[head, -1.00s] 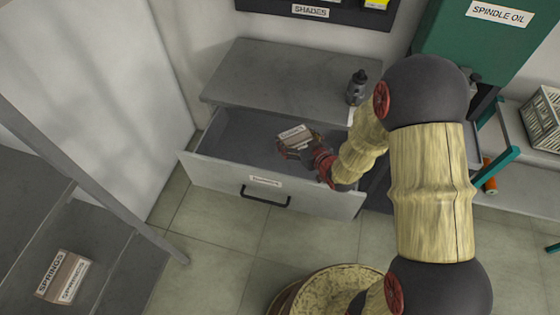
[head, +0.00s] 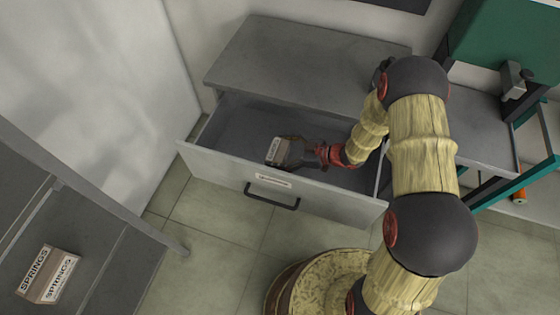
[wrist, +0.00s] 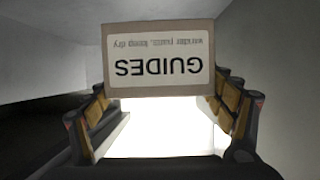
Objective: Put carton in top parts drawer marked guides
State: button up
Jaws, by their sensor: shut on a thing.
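The carton (head: 287,150) is a small brown box with a white label. In the wrist view the carton (wrist: 158,58) shows the word GUIDES, upside down. My gripper (head: 285,152) is shut on it, with a finger on each side. In the head view the gripper and carton are over the open top drawer (head: 225,172), near its front panel. I cannot tell whether the carton touches the drawer floor. The drawer's front has a small label and a dark handle; the label is too small to read.
The grey cabinet top (head: 300,62) lies behind the drawer. A carton marked SPRINGS (head: 48,274) sits on a shelf at lower left. A green machine (head: 500,45) stands at upper right. The drawer's left part looks empty.

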jog(key=shift+f+b, duration=0.9)
jog(key=shift+f, duration=1.85)
jog(key=shift+f, duration=0.1)
jog(key=shift+f, duration=0.1)
jog(key=o, duration=1.2)
jog(key=shift+o, duration=0.2)
jog(key=shift+r, duration=0.25)
jog(key=p+v, duration=0.3)
jog(key=v, duration=0.9)
jog(key=shift+p, duration=0.3)
